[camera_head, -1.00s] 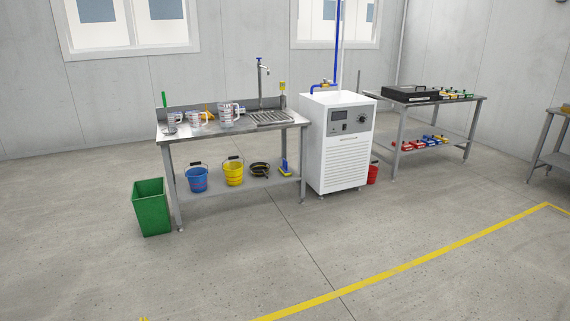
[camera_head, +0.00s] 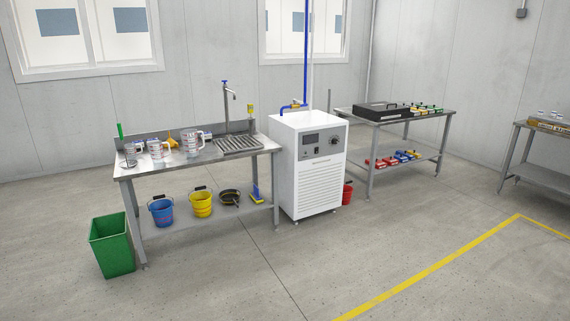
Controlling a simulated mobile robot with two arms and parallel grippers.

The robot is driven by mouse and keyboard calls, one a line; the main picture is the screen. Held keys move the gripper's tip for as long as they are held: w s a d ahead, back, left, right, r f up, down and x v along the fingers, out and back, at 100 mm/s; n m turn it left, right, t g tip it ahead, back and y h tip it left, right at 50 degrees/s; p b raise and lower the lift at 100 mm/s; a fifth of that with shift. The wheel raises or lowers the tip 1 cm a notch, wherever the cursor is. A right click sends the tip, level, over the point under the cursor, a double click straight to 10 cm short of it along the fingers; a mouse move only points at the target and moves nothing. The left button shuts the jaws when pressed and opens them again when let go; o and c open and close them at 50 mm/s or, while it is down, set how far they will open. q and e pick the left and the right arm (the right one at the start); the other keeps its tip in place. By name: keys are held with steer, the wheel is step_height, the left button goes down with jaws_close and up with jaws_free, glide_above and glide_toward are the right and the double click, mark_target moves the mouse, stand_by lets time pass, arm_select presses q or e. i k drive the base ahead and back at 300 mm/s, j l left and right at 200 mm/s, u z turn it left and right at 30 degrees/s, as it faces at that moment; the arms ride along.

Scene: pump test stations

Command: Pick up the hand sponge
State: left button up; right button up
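I cannot make out a hand sponge for certain. A metal wash bench (camera_head: 190,161) stands at left centre. A small yellow-orange item (camera_head: 171,139) sits at the back of its top, partly behind clear measuring jugs (camera_head: 191,143). A yellow-and-dark item (camera_head: 250,111) stands upright near the drain rack's back corner. A blue-and-yellow item (camera_head: 257,195) is on the lower shelf at the right end. All are too small to identify. Neither of my grippers is in view.
A green bin (camera_head: 112,246) stands left of the bench. Blue (camera_head: 161,212) and yellow (camera_head: 201,204) buckets sit on the lower shelf. A white machine (camera_head: 310,170) stands right of the bench. Two more tables are further right. The floor in front is clear, with a yellow line (camera_head: 430,262).

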mark_target(255, 195)
steer(key=i, duration=2.35)
steer(key=i+j, duration=0.1)
steer(key=i, duration=2.25)
steer(key=l+z, duration=0.05)
steer(key=l, duration=0.05)
